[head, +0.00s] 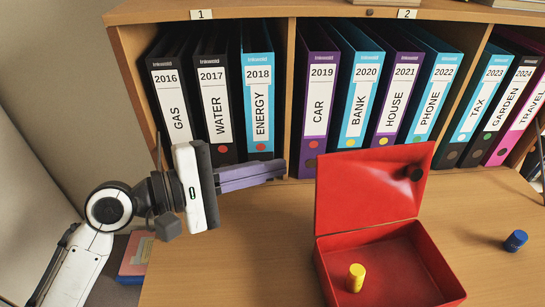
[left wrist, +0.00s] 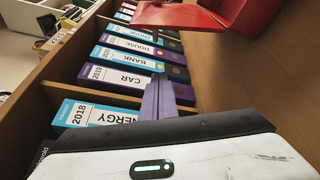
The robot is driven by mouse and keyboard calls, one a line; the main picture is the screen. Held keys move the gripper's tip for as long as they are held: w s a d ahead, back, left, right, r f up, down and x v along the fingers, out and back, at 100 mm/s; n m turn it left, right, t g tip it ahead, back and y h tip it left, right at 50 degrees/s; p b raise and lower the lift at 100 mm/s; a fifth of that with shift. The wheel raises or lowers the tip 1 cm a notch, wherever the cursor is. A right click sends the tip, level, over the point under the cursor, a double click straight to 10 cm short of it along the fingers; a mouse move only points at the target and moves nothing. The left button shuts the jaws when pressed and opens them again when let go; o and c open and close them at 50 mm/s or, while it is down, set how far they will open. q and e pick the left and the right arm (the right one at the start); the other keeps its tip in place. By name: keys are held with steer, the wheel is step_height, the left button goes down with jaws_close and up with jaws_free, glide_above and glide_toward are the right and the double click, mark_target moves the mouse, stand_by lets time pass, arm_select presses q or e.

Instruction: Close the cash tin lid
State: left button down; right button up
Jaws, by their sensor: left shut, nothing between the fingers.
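The red cash tin (head: 329,272) stands on the desk at the right, with its lid (head: 350,195) raised open at the back. A black round knob (head: 415,172) is on the lid. A yellow cylinder (head: 356,278) is inside the tin. My left gripper (head: 282,168) is shut and empty, left of the lid and apart from it, in front of the binders. In the left wrist view its fingers (left wrist: 158,98) point toward the red lid (left wrist: 178,16), and part of the tin (left wrist: 245,14) shows at the top. My right gripper is not in view.
A wooden shelf (head: 291,90) with upright labelled binders (head: 320,85) runs along the back, close behind the left gripper. A blue cylinder (head: 515,241) lies on the desk (head: 235,255) right of the tin.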

arm_select(q)
steer(key=d, duration=0.7)
steer(key=shift+s+d+r, duration=0.2)
steer(key=shift+d+r, duration=0.05)
steer(key=shift+r, duration=0.05)
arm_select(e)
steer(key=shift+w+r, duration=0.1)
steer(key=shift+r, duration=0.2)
